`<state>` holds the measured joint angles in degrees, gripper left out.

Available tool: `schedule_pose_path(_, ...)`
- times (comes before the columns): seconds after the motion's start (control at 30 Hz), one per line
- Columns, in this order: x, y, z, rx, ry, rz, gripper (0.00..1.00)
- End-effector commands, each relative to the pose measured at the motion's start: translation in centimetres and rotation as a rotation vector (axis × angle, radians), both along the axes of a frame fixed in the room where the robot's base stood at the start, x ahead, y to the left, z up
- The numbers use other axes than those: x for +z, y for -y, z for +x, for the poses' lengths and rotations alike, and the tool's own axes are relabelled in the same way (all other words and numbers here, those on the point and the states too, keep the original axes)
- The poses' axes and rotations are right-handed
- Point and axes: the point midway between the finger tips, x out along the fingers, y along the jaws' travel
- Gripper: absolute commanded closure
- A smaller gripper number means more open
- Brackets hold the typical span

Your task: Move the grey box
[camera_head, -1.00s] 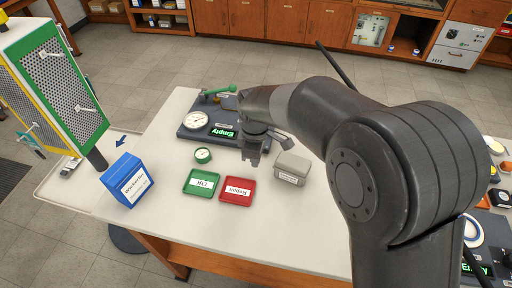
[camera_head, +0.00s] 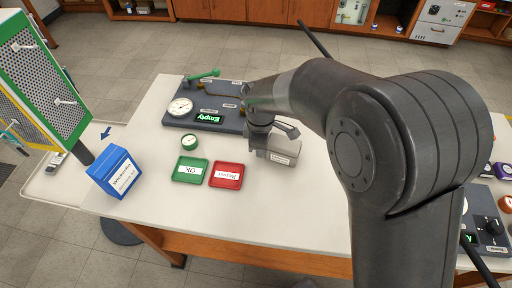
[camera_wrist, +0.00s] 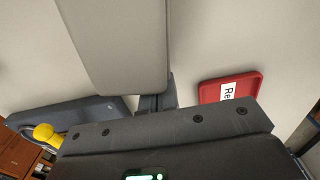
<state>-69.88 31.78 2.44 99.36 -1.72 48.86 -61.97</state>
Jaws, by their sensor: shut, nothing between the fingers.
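The grey box (camera_head: 284,149) stands on the white table, right of and behind the red tray, with a white label on its front. My gripper (camera_head: 259,145) is low at the box's left side, shut with nothing in it. It hides part of the box's left edge. In the wrist view the box (camera_wrist: 115,40) is a large plain grey face in the upper middle, and the shut fingers (camera_wrist: 155,103) are at its lower right edge. I cannot tell whether they touch it.
A red tray (camera_head: 226,184) and a green tray (camera_head: 178,177) lie left of the box. The table front is clear.

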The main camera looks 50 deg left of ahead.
Motion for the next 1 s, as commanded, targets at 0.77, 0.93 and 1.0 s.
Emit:
schedule_pose_path(0.77, 0.0, 9.6, 9.6, -0.006, -0.001, -0.001, 1.0)
schedule_pose_path(0.93, 0.0, 11.6, 11.6, -0.005, -0.001, -0.001, 1.0)
schedule_pose_path(1.0, 0.0, 12.4, 12.4, -0.006, -0.001, -0.001, 1.0)
